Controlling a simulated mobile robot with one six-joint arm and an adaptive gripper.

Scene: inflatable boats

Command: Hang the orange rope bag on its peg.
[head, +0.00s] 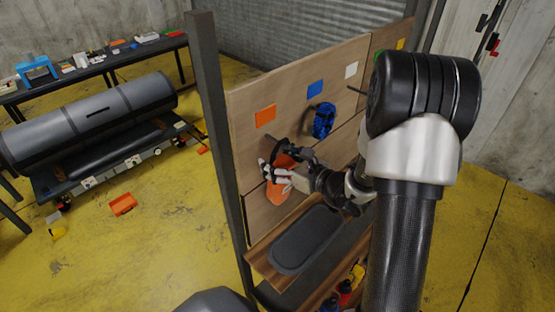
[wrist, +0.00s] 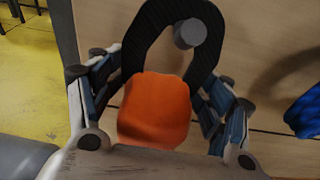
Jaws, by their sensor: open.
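The orange rope bag (wrist: 155,112) has a dark loop handle (wrist: 140,45). The round grey end of a peg (wrist: 188,34) shows inside the loop, near its upper right edge. My gripper (wrist: 165,90) is open, with one finger on each side of the bag and loop. In the head view my gripper (head: 280,171) is at the wooden board, below the orange label, and partly hides the orange bag (head: 281,194). The loop and peg there are hard to make out.
A blue rope bag (head: 323,120) hangs below the blue label (head: 314,89), to the right; it also shows in the wrist view (wrist: 304,114). A shelf with a dark pad (head: 305,238) lies below the board. A dark post (head: 215,140) stands at the board's left edge.

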